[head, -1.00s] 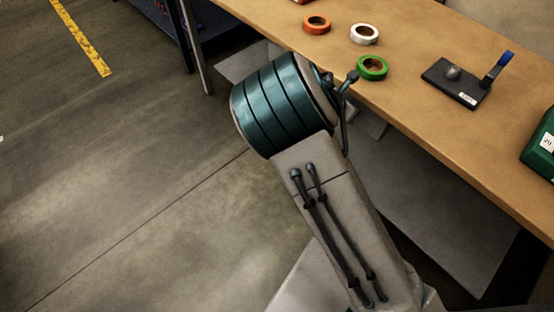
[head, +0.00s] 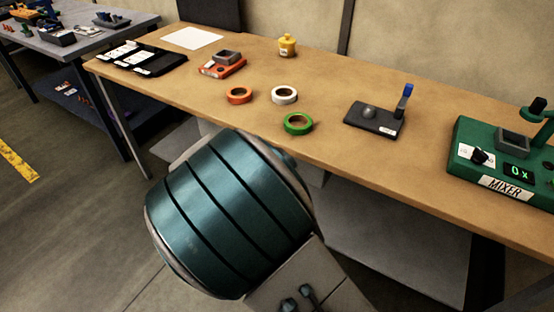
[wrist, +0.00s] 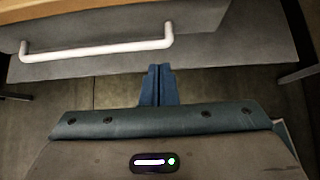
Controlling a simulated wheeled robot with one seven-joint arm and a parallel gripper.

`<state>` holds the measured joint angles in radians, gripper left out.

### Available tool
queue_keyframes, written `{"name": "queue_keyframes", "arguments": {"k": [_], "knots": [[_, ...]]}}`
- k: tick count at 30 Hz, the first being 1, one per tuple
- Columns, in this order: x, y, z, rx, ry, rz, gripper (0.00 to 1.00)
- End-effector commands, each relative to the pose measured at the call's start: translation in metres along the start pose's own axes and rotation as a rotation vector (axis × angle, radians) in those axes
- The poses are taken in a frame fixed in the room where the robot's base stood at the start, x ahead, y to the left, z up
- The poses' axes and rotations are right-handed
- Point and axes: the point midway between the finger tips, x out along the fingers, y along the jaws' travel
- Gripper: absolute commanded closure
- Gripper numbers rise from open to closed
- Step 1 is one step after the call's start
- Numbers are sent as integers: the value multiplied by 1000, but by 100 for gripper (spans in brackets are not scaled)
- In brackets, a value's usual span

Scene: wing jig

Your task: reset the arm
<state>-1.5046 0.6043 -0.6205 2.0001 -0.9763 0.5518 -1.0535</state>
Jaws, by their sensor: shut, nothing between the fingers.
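In the wrist view my gripper (wrist: 157,84) shows two blue fingers side by side, shut with nothing between them. It points at open space in front of a grey panel under a table, near a white bar handle (wrist: 97,49). In the head view a teal banded joint of my arm fills the lower middle, in front of the wooden table's near edge. My gripper is out of sight in the head view.
The wooden table (head: 390,160) bears orange (head: 239,95), white (head: 284,94) and green (head: 298,124) tape rolls. A black plate with a blue-tipped lever (head: 374,118), a green mixer (head: 500,163), an orange device (head: 222,65) and black trays (head: 140,58) also stand there. Floor at left is open.

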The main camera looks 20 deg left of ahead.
Motion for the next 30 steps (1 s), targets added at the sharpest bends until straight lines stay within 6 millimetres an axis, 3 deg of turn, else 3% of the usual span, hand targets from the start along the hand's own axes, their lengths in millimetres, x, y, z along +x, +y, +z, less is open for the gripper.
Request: {"name": "queue_keyframes", "arguments": {"k": [8,11,20,30], "knots": [[-1,0,0,0,0,-1,100],[2,-17,12,95,29,-31,100],[5,-130,62,744,181,-244,100],[-35,-250,92,1521,270,-496,100]]}}
